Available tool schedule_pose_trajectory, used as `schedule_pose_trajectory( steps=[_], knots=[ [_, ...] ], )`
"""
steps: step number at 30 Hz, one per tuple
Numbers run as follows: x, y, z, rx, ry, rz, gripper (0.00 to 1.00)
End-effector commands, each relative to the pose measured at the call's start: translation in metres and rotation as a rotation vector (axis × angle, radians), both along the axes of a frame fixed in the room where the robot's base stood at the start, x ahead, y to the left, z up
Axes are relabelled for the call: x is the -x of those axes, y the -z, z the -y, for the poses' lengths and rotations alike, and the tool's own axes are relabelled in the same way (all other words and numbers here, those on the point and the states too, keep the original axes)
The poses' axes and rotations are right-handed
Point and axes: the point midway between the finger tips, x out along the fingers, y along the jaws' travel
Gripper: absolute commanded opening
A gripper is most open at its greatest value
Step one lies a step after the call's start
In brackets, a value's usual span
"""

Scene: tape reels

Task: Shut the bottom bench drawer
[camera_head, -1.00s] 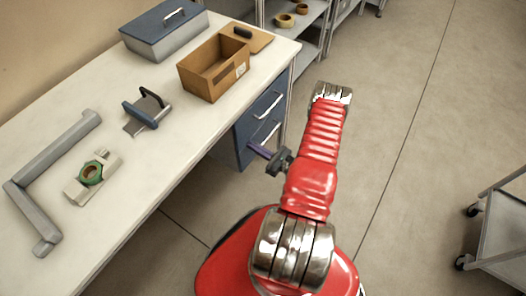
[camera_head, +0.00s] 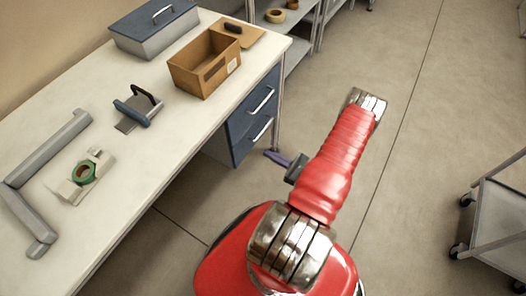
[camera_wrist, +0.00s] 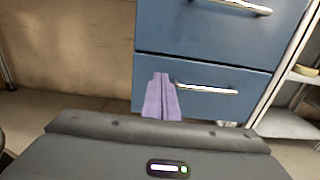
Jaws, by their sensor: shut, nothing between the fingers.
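The blue bottom drawer (camera_head: 247,146) is under the right end of the bench, below a matching top drawer (camera_head: 243,117). Its front looks about flush with the top drawer's front, with no clear gap. My gripper (camera_head: 269,153) has purple fingers, shut and empty, and appears apart from the drawer front in the head view. In the wrist view, my gripper (camera_wrist: 161,76) overlaps the bottom drawer (camera_wrist: 232,105), left of its silver handle (camera_wrist: 207,89). My fingers hide part of the drawer's lower left front.
The white bench top (camera_head: 150,95) carries a cardboard box (camera_head: 205,68), a blue-lidded toolbox (camera_head: 155,30) and a tape dispenser (camera_head: 137,107). A grey shelf rack stands beyond the bench. A cart (camera_head: 500,220) stands at right. The floor between is open.

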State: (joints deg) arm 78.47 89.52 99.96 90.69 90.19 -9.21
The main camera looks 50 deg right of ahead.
Motion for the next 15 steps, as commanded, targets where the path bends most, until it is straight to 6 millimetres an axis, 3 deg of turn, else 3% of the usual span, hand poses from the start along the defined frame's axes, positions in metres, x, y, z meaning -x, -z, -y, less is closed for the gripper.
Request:
schedule_pose_trajectory(
  steps=[6, 15],
  knots=[
    [0.022, 0.000, 0.005, 0.000, 0.001, 0.000, 0.00],
    [0.027, 0.000, 0.005, 0.000, -0.002, 0.000, 0.00]
  ],
)
